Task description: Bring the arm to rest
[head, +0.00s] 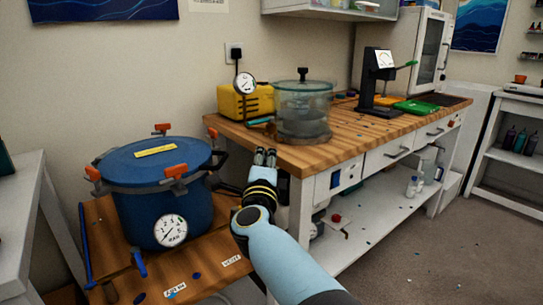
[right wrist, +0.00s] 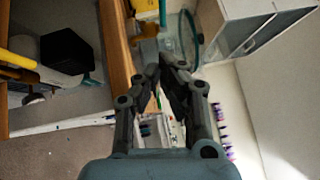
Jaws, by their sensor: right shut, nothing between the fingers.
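My right arm (head: 278,262) reaches up from the bottom of the head view, light blue with dark and yellow bands at the wrist. Its gripper (head: 265,154) is shut and empty, in front of the near left corner of the wooden workbench (head: 345,139). In the right wrist view the gripper's dark fingers (right wrist: 162,72) come together with nothing between them. My left gripper does not show.
A blue pressure pot (head: 150,205) with orange clamps stands on a low wooden stand left of my arm. A clear vacuum chamber (head: 303,103) and a yellow pump (head: 240,102) stand on the bench behind my gripper. Open floor (head: 420,240) lies at right.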

